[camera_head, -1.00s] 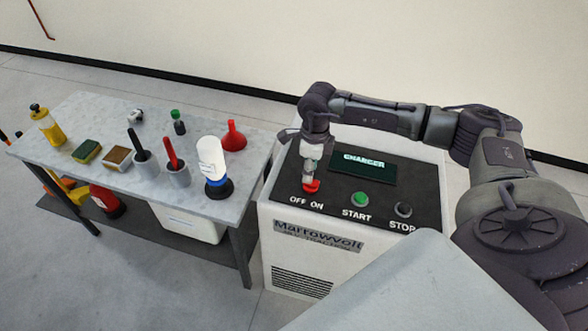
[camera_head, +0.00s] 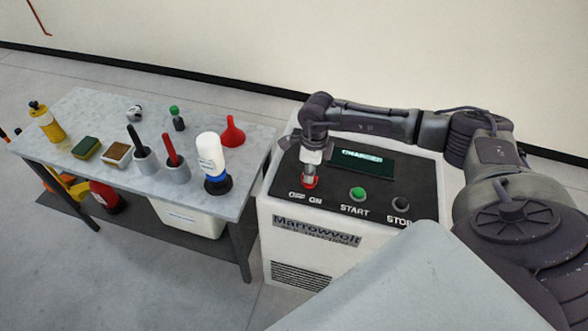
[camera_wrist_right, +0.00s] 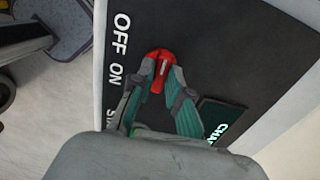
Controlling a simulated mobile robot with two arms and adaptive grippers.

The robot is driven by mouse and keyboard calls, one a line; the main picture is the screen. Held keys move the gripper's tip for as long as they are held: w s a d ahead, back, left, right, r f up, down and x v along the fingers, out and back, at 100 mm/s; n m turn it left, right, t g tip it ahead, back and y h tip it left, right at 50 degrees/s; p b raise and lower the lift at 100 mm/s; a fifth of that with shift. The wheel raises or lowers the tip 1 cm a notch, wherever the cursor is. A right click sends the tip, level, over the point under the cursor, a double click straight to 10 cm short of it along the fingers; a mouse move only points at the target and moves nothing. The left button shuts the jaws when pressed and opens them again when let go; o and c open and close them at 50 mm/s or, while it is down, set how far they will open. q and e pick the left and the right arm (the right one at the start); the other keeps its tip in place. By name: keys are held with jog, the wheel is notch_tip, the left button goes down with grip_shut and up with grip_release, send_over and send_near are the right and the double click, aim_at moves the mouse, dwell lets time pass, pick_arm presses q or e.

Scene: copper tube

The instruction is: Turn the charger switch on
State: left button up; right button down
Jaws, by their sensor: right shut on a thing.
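The charger (camera_head: 310,245) is a white cabinet with a black sloping top panel. Its red switch knob (camera_head: 309,182) is on the left of that panel, behind the OFF and ON labels. My right gripper (camera_head: 311,172) comes down over the knob from above. In the right wrist view the red knob (camera_wrist_right: 158,62) shows between the fingertips of my right gripper (camera_wrist_right: 163,78), which is shut on it. My left gripper is not in view.
A green START button (camera_head: 357,193) and a dark STOP button (camera_head: 399,204) sit to the right of the knob. A display (camera_head: 362,162) reading CHARGER is behind them. A grey bench (camera_head: 110,115) with bottles and tools stands on the left.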

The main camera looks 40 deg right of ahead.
jog(key=shift+a+m, duration=0.15)
jog(key=shift+m, duration=0.25)
jog(key=shift+f+m+b, duration=0.1)
jog(key=shift+m+b, duration=0.45)
jog(key=shift+m, duration=0.15)
jog(key=m+b, duration=0.1)
jog(key=m, duration=0.2)
jog(key=shift+a, duration=0.1)
jog(key=m+b, duration=0.1)
jog(key=m, duration=0.2)
jog(key=shift+m, duration=0.4)
jog(key=shift+m+b, duration=0.3)
jog(key=shift+m, duration=1.1)
jog(key=shift+a, duration=0.1)
